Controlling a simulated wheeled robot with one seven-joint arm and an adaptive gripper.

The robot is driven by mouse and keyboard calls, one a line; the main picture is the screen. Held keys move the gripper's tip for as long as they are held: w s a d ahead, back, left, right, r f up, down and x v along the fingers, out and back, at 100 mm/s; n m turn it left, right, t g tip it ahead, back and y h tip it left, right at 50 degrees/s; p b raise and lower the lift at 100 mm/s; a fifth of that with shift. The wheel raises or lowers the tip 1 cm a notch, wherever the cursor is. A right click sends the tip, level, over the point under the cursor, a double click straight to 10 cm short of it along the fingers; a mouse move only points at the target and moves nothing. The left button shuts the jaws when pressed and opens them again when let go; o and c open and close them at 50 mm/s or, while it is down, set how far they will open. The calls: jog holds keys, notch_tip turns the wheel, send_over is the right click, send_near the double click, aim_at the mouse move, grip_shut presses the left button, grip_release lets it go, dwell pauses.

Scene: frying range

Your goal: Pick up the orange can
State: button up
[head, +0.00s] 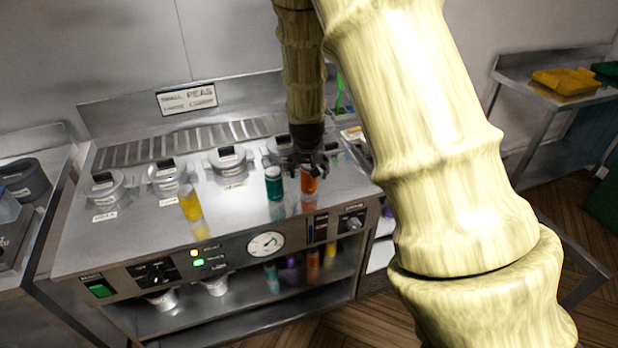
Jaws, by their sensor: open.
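The orange can (309,183) stands upright on the steel top of the frying range, near its front edge. My gripper (306,172) points down at the can's top, with its dark fingers overlapping the can's upper part in the head view. It is open. I cannot tell whether the fingers touch the can or sit on both sides of it. A teal can (273,184) stands close by on the left.
A yellow can (190,203) stands further left on the steel range top (140,232). Several lidded containers line the back, one being a grey pot (228,160). A lower shelf (240,305) holds more items. A side table with a yellow tray (564,81) stands at right.

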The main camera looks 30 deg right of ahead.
jog(key=shift+p+x, duration=1.2)
jog(key=shift+x, duration=1.3)
jog(key=shift+s, duration=0.1)
jog(key=shift+c, duration=0.3)
jog(key=c, duration=1.2)
jog(key=shift+c, duration=0.2)
jog(key=shift+r, duration=0.1)
